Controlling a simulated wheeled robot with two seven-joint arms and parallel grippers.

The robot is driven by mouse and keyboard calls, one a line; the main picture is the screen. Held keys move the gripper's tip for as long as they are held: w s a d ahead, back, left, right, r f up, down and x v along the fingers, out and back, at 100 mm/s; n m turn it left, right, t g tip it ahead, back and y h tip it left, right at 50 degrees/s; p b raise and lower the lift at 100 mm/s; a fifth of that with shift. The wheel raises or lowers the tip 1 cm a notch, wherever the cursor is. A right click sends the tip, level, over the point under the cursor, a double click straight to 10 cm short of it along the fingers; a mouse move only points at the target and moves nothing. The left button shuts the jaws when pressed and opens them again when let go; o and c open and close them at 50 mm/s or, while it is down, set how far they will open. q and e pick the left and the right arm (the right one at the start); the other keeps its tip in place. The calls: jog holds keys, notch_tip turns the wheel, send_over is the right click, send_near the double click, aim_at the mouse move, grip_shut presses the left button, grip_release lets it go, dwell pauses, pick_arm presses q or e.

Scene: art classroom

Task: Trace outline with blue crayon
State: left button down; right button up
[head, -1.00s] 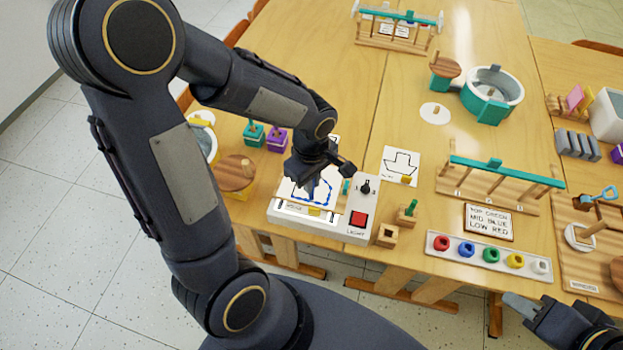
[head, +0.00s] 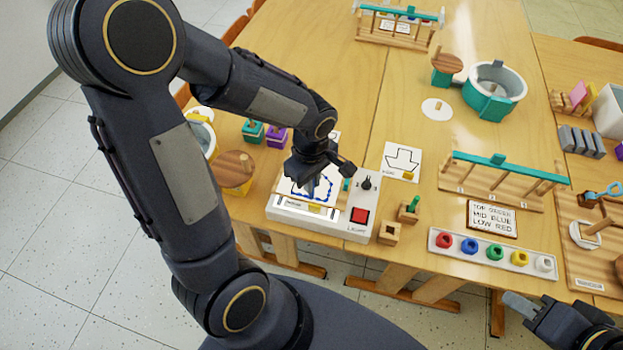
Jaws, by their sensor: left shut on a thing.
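The white light box (head: 347,226) sits at the table's near left edge, with a red button (head: 360,215) and a dark knob on its right side. A sheet of paper (head: 285,187) lies on its top, with a blue outline (head: 328,193) drawn on it. My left gripper (head: 312,183) is just above the sheet and shut on a slim dark-blue thing, apparently the blue crayon. The gripper hides most of it, and I cannot tell whether its tip touches the paper. My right gripper (head: 517,303) is low at the right, off the table's edge; its jaw opening is unclear.
A white tray of coloured rings (head: 461,253), a text card (head: 492,218) and a wooden peg rack (head: 488,187) stand right of the box. An arrow card (head: 401,162) lies behind it. Small wooden blocks (head: 389,233) stand close by. Green and purple pots (head: 277,137) stand behind left.

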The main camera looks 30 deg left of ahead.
pick_arm(q)
jog(key=shift+d, duration=0.3)
dwell(0.5)
jog(key=shift+w+b, duration=0.1)
jog(key=shift+b, duration=0.35)
jog(key=shift+r, duration=0.1)
jog(key=shift+r+p, duration=1.6)
jog(key=shift+r, duration=0.35)
jog(key=shift+f, duration=0.1)
jog(key=shift+w+d+f+b, duration=0.1)
jog(key=shift+d+f+b, duration=0.2)
jog(key=shift+d, duration=0.25)
jog(key=shift+w+d+f+b, duration=0.1)
jog(key=shift+d+f+b, duration=0.05)
jog(key=shift+d+b, duration=0.3)
